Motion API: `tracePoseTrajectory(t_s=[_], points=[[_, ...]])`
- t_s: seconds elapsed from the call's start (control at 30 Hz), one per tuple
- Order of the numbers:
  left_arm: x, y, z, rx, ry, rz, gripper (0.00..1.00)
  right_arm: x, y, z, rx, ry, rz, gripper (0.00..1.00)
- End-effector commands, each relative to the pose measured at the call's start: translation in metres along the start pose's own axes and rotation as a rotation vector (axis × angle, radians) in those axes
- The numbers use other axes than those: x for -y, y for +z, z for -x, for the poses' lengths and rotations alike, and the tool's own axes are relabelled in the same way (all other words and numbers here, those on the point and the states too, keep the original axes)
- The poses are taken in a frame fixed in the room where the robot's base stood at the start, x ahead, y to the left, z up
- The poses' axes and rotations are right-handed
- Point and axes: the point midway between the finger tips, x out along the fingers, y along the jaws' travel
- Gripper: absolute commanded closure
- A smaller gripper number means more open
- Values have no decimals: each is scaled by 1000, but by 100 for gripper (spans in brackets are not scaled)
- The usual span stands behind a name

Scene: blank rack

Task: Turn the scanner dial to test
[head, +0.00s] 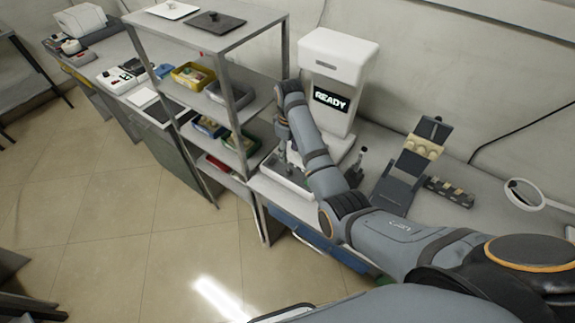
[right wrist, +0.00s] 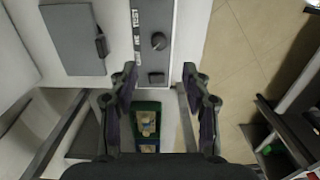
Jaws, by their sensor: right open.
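The dial (right wrist: 158,41) is a small dark round knob on a grey panel (right wrist: 157,60) in the right wrist view. The word TEST is printed sideways beside it on the left; other lettering there is hard to read, as is the dial's pointing direction. A dark square button (right wrist: 156,78) sits below the dial. My right gripper (right wrist: 158,75) is open and empty, its fingers apart on either side of the panel, short of the dial in the picture. In the head view my right gripper (head: 284,155) is beside the white machine (head: 335,60) whose screen reads READY; the dial is hidden there.
A metal shelf rack (head: 232,95) with several coloured bins stands close left of my right gripper. A dark stand (head: 405,170), a connector strip (head: 449,191) and a white ring-shaped magnifier (head: 523,193) are on the bench to the right. The floor at left is clear.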

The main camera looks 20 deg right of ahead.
Motion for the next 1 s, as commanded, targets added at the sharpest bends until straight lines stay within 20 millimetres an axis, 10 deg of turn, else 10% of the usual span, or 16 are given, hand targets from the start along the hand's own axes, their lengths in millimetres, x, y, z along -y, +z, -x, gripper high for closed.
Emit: tracePoseTrajectory(t_s=[0.23, 0.5, 0.87, 1.0], points=[[0, 24, 11, 37, 1, -2, 60, 0, 2, -45, 5, -3, -2, 51], [1, 2, 11, 4, 0, 0, 60, 0, 1, -92, 1, 0, -2, 51], [1, 4, 11, 6, 0, -1, 60, 0, 1, -101, -2, 1, -3, 51], [1, 6, 11, 10, 0, -1, 60, 0, 1, -101, -2, 1, -3, 68]])
